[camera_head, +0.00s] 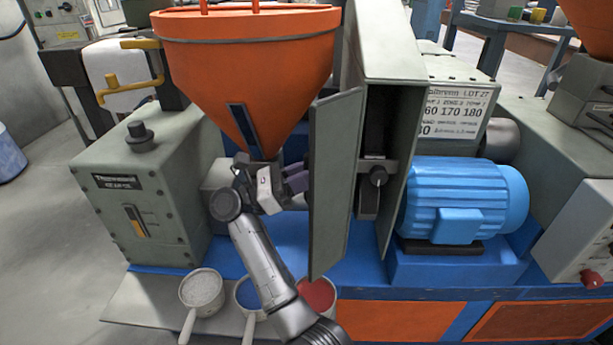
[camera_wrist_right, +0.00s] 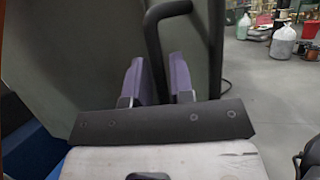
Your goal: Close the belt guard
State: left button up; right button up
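The belt guard (camera_head: 333,190) is a tall grey-green panel in the head view. It stands swung out from its housing (camera_head: 400,55), and the dark interior shows between them. My right gripper (camera_head: 297,180) is at the left face of the guard, below the orange hopper. In the right wrist view its two purple fingers (camera_wrist_right: 158,78) are apart. A black bar handle (camera_wrist_right: 157,45) runs down between them, with gaps visible, beside a grey-green surface (camera_wrist_right: 75,60). Whether a finger touches the handle cannot be told. My left gripper is not in view.
The orange hopper (camera_head: 245,60) hangs close above my right gripper. A grey-green box (camera_head: 140,190) stands to the left and a blue motor (camera_head: 465,200) right of the housing. A white cup (camera_head: 202,290), a blue cup (camera_head: 247,295) and a red-filled cup (camera_head: 318,295) are in front.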

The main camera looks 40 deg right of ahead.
jog(key=shift+s+d+r, duration=0.15)
jog(key=shift+s+d, duration=0.05)
jog(key=shift+d, duration=0.1)
jog(key=shift+c, duration=0.4)
grip_shut()
